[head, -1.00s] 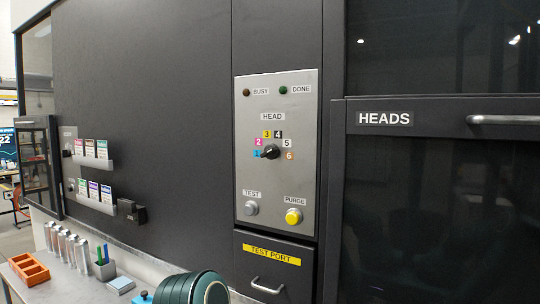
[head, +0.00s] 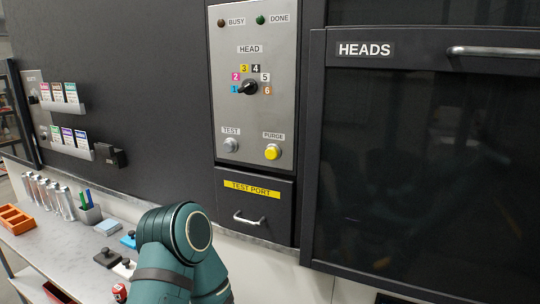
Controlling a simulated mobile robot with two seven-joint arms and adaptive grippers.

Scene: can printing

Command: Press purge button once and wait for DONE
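The yellow round PURGE button (head: 272,152) sits at the lower right of the grey control panel (head: 228,110). Nothing touches it. The DONE lamp (head: 260,20) at the panel's top right is dark green and looks unlit. The BUSY lamp (head: 221,23) beside it is dark brown and looks unlit. A grey TEST button (head: 231,145) is left of PURGE. The black HEAD knob (head: 249,87) sits among numbered coloured labels, its mark seemingly toward 1. A teal link of my arm shows at the bottom centre; neither gripper is in view.
The TEST PORT drawer (head: 240,204) with a metal handle is below the panel. The dark HEADS door (head: 420,170) fills the right. A metal counter (head: 60,240) at left holds silver cans (head: 54,197), an orange tray (head: 15,219) and a pen cup (head: 89,214).

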